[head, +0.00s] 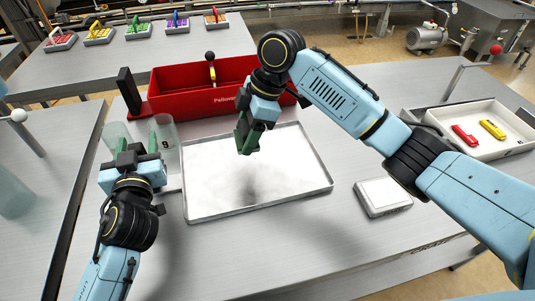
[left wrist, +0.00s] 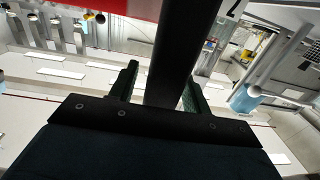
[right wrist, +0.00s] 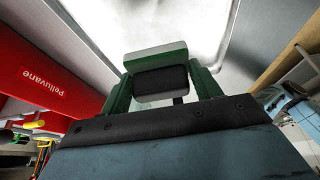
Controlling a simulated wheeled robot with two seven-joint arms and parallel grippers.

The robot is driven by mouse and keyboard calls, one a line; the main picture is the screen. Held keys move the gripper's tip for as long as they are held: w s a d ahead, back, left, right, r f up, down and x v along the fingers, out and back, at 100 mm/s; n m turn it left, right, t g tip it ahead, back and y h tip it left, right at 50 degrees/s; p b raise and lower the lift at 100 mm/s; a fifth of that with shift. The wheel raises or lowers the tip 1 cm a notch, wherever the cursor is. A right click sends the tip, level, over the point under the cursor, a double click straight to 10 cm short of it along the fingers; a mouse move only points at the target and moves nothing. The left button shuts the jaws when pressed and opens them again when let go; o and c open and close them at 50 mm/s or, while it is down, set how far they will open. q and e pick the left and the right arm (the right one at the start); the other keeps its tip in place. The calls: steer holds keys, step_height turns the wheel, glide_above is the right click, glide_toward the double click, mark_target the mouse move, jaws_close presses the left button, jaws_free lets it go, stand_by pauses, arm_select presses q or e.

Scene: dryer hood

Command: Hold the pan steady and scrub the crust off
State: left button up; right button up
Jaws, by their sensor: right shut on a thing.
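The pan (head: 215,205) is a shallow rectangular metal tray lying flat on the bench, with a whitish inner surface. A dark patch (head: 250,192) shows near its middle front; I cannot tell crust from shadow. My right gripper (head: 246,143) is above the pan's back half. Contact with the pan cannot be told. My left gripper (head: 132,158) is open left of the pan, apart from its rim. In the left wrist view a dark post (left wrist: 176,55) shows between its fingers.
A red bin (head: 190,95) with a black post (head: 129,92) stands behind the pan. Clear cylinders (head: 163,135) stand near my left gripper. A white square block (head: 383,197) lies right of the pan. A pale tray (head: 440,118) holding red and yellow items is further right.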

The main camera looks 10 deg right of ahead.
arm_select(q)
steer(key=shift+r, duration=0.2)
steer(key=shift+s, duration=0.1)
steer(key=s, duration=1.2)
steer(key=shift+d, duration=0.25)
